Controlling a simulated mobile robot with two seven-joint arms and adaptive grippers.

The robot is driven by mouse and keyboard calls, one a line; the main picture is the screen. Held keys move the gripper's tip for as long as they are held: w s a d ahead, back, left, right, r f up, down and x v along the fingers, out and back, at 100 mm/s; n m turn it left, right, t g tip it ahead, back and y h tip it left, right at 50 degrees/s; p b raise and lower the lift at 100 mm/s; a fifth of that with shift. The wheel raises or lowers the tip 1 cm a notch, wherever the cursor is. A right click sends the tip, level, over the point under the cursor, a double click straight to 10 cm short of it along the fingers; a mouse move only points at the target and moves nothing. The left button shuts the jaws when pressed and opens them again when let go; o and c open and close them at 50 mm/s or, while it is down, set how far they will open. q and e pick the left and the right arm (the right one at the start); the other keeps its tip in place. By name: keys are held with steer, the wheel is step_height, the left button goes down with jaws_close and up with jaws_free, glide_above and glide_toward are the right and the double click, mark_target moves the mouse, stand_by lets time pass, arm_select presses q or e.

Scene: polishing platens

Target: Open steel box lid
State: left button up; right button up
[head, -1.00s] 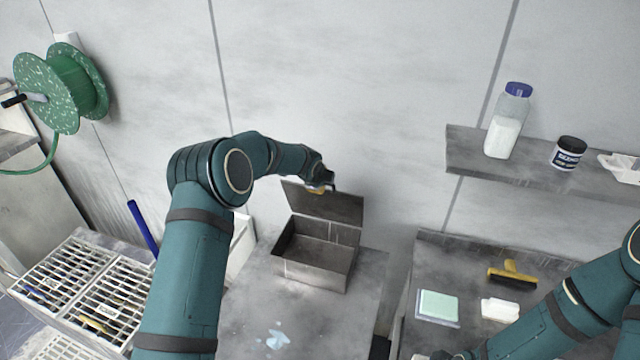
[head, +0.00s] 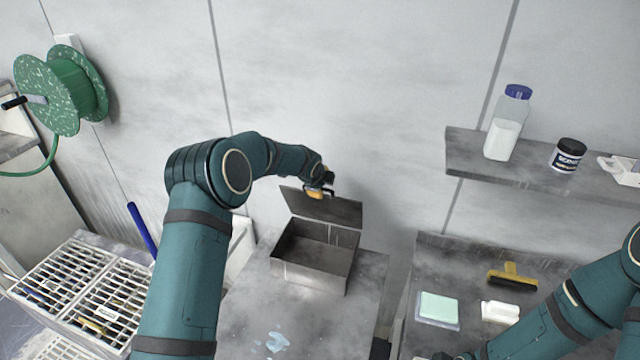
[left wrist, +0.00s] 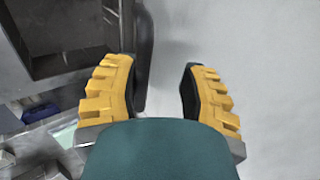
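The steel box (head: 308,276) stands on a grey bench with its lid (head: 325,208) raised and tilted back toward the wall. The box interior looks empty. My left gripper (head: 319,191) is just above the upper edge of the lid in the head view. The box (left wrist: 65,30) shows at the upper left of that view, to one side of the fingers. My right arm enters at the lower right of the head view; its gripper is largely cut off at the bottom edge.
The grey bench (head: 245,315) has a pale blue smear near its front. A right-hand bench (head: 450,275) holds a green pad (head: 439,306), a white block (head: 500,311) and a yellow-handled squeegee (head: 512,276). A shelf (head: 475,165) with a bottle and jar is above. White racks (head: 75,275) stand at left.

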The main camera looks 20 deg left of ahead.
arm_select(q)
steer(key=v, duration=1.1)
steer(key=shift+s+r, duration=0.2)
steer(key=shift+r, duration=0.1)
